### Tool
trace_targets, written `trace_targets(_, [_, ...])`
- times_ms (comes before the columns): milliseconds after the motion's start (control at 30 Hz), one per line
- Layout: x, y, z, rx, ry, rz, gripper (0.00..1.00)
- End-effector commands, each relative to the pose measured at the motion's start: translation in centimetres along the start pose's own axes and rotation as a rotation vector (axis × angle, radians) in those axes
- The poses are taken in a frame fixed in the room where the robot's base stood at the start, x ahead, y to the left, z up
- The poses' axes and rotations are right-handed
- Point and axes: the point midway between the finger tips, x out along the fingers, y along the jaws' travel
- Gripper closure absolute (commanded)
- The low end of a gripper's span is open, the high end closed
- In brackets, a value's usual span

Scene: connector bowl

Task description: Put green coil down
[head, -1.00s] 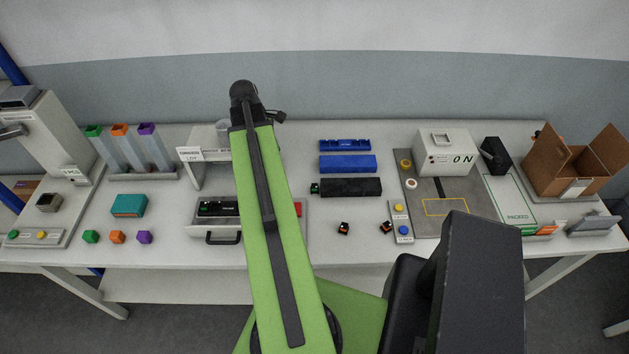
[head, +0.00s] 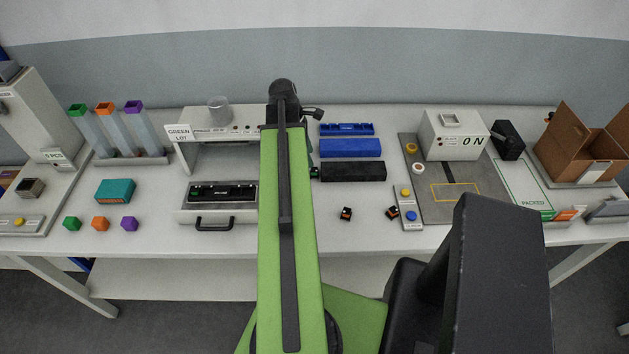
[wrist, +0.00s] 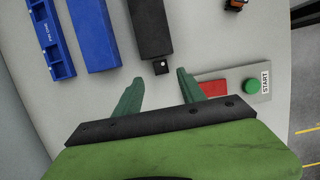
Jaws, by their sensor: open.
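A small dark piece with green on it, which looks like the green coil (head: 314,173), sits at the left end of a black bar (head: 353,171) on the table. In the wrist view the small piece (wrist: 160,67) shows a dark top with a pale spot, against or very near the end of the black bar (wrist: 150,28). My gripper (wrist: 160,76) is open, and its two green fingers point at the piece, with the tips just short of it or on either side. Nothing is held. My arm hides most of my gripper in the head view.
A blue bar (head: 350,147) and a blue holder (head: 346,129) lie behind the black bar. Two small orange-and-black pieces (head: 346,213) (head: 392,212) lie to the right. A red patch (wrist: 212,88) and green START button (wrist: 251,87) are right of my fingers. A drawer fixture (head: 216,207) stands left.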

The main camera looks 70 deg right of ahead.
Motion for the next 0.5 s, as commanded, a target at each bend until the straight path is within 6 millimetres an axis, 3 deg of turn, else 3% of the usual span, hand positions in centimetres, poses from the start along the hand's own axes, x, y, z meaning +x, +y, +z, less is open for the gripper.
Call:
trace_targets(33, [1.5,0.0,-0.2,0.000,0.000,0.000,0.53])
trace_targets(267, [1.7,0.0,-0.1,-0.001,0.000,0.000,0.53])
trace_targets(500, [5.5,0.1,-0.7,-0.002,0.000,0.000,0.53])
